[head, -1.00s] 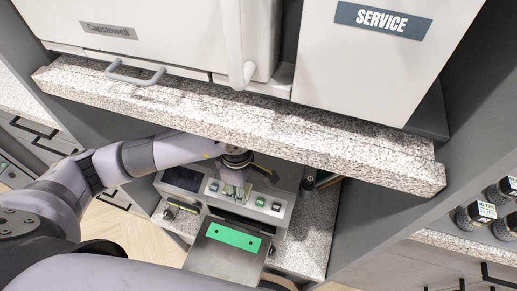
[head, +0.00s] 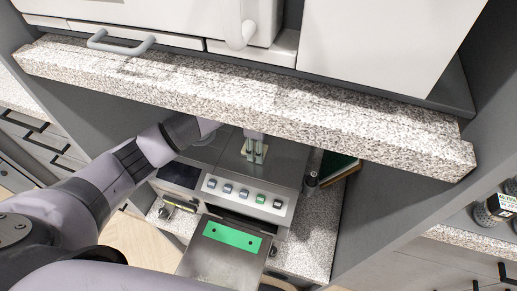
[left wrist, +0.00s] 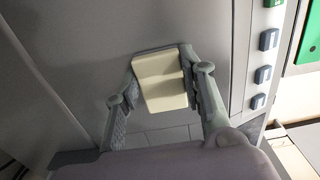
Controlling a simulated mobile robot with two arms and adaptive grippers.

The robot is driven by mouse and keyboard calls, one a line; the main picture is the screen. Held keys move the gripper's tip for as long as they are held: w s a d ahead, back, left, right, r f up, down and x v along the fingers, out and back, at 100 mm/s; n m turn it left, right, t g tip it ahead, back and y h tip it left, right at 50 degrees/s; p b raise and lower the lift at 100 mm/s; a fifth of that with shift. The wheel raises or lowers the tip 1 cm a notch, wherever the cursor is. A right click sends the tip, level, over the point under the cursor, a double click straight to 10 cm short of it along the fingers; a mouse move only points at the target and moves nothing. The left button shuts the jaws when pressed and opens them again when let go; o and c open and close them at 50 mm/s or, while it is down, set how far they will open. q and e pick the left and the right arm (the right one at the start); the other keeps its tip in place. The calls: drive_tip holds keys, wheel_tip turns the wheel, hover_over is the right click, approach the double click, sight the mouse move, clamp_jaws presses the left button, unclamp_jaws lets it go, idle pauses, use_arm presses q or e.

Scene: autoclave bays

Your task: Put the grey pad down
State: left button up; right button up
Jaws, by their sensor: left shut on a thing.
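The grey pad (left wrist: 160,84) looks pale, almost off-white, in the left wrist view. It is a small rounded block between the two fingers of my left gripper (left wrist: 158,68), which is shut on it. In the head view my left gripper (head: 254,156) is over the flat grey top of the bench machine (head: 283,163), behind its button panel. I cannot tell whether the pad touches that top. My right gripper is not in view.
A speckled stone shelf (head: 240,88) overhangs close above my left arm. The machine's front has several buttons, a dark screen (head: 180,175) and a pulled-out tray (head: 215,264) with a green strip (head: 232,237).

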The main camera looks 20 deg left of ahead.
use_arm(q)
drive_tip(key=shift+r, duration=0.1)
drive_tip(key=shift+f, duration=0.25)
drive_tip(key=o, duration=1)
drive_tip(key=shift+r, duration=0.1)
